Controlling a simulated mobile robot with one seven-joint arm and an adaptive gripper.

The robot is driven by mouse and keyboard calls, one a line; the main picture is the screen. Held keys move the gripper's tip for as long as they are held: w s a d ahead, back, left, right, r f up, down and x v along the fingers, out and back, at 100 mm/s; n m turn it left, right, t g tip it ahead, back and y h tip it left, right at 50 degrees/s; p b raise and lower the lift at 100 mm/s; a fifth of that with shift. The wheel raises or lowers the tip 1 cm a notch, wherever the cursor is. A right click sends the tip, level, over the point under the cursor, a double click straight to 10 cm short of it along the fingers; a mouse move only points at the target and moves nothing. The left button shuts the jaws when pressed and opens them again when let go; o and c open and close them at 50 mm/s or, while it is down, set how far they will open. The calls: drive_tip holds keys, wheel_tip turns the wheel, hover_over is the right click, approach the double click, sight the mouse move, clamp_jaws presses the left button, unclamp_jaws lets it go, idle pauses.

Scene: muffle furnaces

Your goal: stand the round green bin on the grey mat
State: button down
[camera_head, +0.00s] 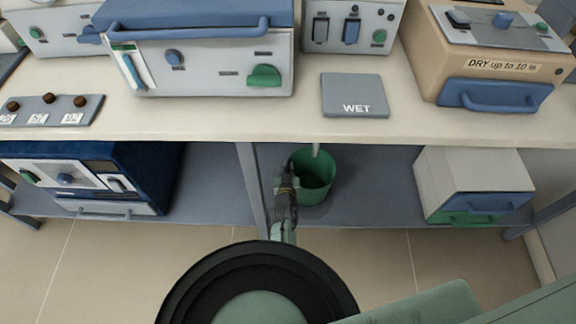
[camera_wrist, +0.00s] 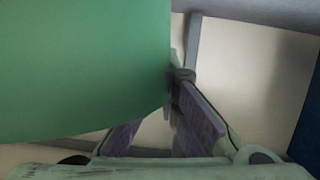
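The round green bin (camera_head: 318,180) stands upright on the lower shelf, under the bench top. It also fills the upper left of the wrist view (camera_wrist: 80,65), very close to the camera. My gripper (camera_head: 290,166) is at the bin's left side in the head view. In the wrist view its two purple-padded fingers are apart, with a gap between them; the bin hides much of the left finger, and the right finger (camera_wrist: 199,122) lies beside the bin's edge. I cannot tell whether they touch it. The grey mat (camera_head: 352,88), marked WET, lies empty on the bench top.
A beige furnace marked DRY (camera_head: 485,65) stands right of the mat, and a blue-topped furnace (camera_head: 200,65) left of it. A dark blue furnace (camera_head: 85,180) and a white box (camera_head: 470,180) flank the bin's shelf. The bench edge and a shelf post (camera_head: 252,190) are near my gripper.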

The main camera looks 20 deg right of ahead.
drive_tip(key=shift+r, duration=0.2)
drive_tip(key=c, duration=2.3)
unclamp_jaws()
drive_tip(key=shift+s+f, duration=0.1)
drive_tip(key=shift+f, duration=0.2)
drive_tip(key=o, duration=0.5)
drive_tip(key=shift+r, duration=0.1)
drive_tip(key=shift+r, duration=0.1)
